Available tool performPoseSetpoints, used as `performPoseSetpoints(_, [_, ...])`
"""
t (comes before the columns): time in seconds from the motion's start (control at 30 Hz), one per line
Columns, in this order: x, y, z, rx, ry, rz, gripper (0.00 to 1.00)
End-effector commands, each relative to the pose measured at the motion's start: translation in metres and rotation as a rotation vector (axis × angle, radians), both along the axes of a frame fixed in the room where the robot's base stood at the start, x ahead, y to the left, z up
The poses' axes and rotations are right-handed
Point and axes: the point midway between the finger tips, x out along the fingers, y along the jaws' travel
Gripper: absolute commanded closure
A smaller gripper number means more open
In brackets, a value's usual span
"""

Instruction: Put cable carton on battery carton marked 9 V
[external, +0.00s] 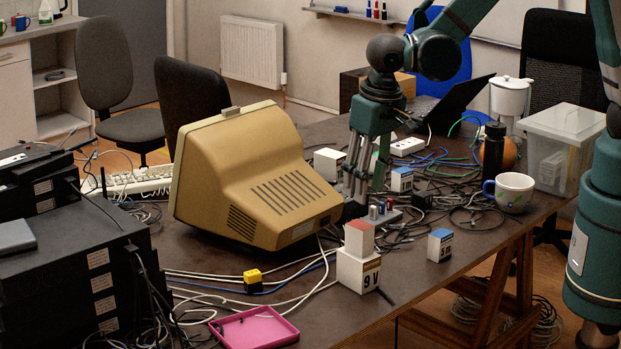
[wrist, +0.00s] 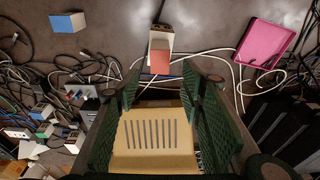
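The white battery carton marked 9 V (external: 358,272) stands upright near the front edge of the table. A smaller carton with a red top (external: 360,232) sits on it, turned slightly; its print is too small to read, so I cannot confirm that it is the cable carton. In the wrist view the red top (wrist: 160,62) shows just beyond my fingers, with the battery carton (wrist: 162,38) partly hidden below it. My gripper (external: 355,196) is open and empty, above and behind the stacked cartons, apart from them. Its spread fingers also show in the wrist view (wrist: 160,88).
A beige monitor (external: 255,180) stands close left of my gripper. A blue-topped carton (external: 440,245) stands to the right, and a pink tray (external: 254,330) lies front left. A mug (external: 514,192) and a clear bin (external: 562,150) stand at right. Loose cables cover much of the table.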

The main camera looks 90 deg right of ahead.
Motion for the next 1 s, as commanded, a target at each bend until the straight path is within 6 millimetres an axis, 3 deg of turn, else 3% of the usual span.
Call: performPoseSetpoints(1.0, [-0.005, -0.002, 0.015, 0.002, -0.008, 0.014, 0.61])
